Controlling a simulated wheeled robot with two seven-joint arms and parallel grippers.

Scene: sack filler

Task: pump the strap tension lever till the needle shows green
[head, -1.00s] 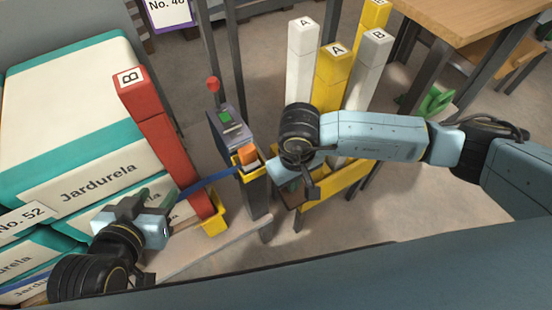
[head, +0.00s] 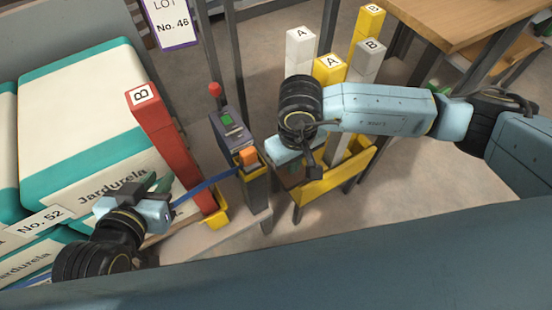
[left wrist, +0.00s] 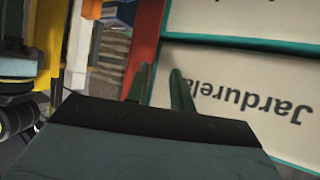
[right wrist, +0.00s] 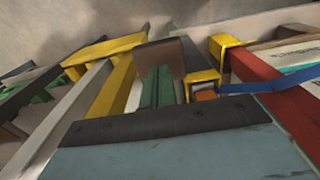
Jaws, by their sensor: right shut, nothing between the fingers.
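A dark box (head: 232,128) with a green patch stands on a post, with a red knob (head: 215,90) on a thin rod above it. Below is an orange block (head: 248,156) in a yellow bracket. A blue strap (head: 205,186) runs from there toward my left gripper (head: 160,180). My left gripper is beside the sacks, its fingers apart and empty in the left wrist view (left wrist: 162,75). My right gripper's body (head: 290,150) is right of the orange block. In the right wrist view its fingers (right wrist: 157,72) are together and empty. I cannot make out a needle.
A red column marked B (head: 160,145) stands between the sacks (head: 90,100) and the box. White, yellow and grey columns (head: 300,50) rise behind my right arm from a yellow-edged tray (head: 335,183). A wooden table (head: 460,25) is at upper right. Floor is clear at right.

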